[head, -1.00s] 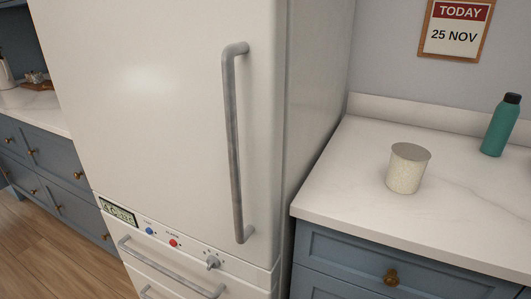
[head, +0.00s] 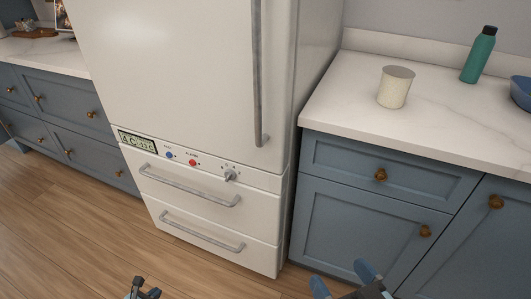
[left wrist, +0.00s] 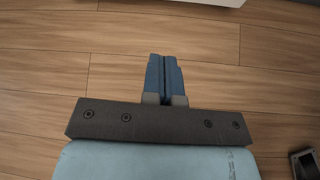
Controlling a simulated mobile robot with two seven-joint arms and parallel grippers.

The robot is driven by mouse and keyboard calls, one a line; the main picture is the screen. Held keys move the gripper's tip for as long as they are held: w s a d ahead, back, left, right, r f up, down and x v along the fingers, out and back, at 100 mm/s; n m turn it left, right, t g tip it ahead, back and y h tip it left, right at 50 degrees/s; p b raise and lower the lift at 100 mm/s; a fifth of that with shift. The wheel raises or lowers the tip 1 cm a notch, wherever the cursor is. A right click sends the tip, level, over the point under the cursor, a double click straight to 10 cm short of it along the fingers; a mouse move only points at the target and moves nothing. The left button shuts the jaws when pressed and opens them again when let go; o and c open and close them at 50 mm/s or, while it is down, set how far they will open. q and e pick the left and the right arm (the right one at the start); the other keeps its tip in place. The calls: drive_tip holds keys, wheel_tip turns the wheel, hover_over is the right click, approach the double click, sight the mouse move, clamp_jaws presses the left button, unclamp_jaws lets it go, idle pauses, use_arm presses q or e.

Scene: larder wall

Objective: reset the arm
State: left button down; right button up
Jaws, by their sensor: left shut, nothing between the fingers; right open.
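My left gripper (head: 143,286) shows at the bottom edge of the head view, over the wood floor. In the left wrist view its two blue fingers (left wrist: 164,78) are together, with nothing between them and bare floor beyond. My right gripper (head: 344,278) is at the bottom edge of the head view, right of centre. Its blue fingers are spread apart and empty, in front of the blue cabinet. Most of both arms is out of view.
A white fridge (head: 170,70) with a long door handle (head: 258,80) and two lower drawers stands ahead, closed. The floor (head: 90,240) in front is clear.

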use_arm(q)
drive_tip(key=s+d+r+n+t+h, duration=0.1)
drive_tip(key=s+d+r+n, duration=0.35)
drive_tip(key=r+n, duration=0.65)
drive_tip(key=s+d+r+n+h, duration=0.2)
drive_tip(key=s+d+r+n, duration=0.3)
drive_tip(key=r+n, duration=0.55)
drive_tip(key=s+d+r+n+t+h, duration=0.1)
drive_tip(key=s+d+r+n, duration=0.2)
drive_tip(key=d+r+n, duration=0.55)
drive_tip(key=w+d+r+n+t, duration=0.3)
drive_tip(key=d+r+n, duration=0.1)
drive_tip(key=r+n, duration=0.4)
drive_tip(key=s+a+r+g+y+p, duration=0.4)
drive_tip(key=r+p, duration=0.5)
drive_tip(key=p, duration=2.5)
drive_tip(key=shift+s+a+r+n+g, duration=0.25)
drive_tip(key=shift+a+n+g, duration=0.05)
drive_tip(key=shift+a, duration=0.8)
use_arm(e)
drive_tip(key=s+d+r+g+h, duration=0.3)
drive_tip(key=s+d+r+g, duration=0.1)
drive_tip(key=r, duration=0.7)
drive_tip(key=shift+s+d+r+h, duration=0.15)
drive_tip(key=shift+d+h, duration=0.15)
drive_tip(key=shift+d, duration=0.6)
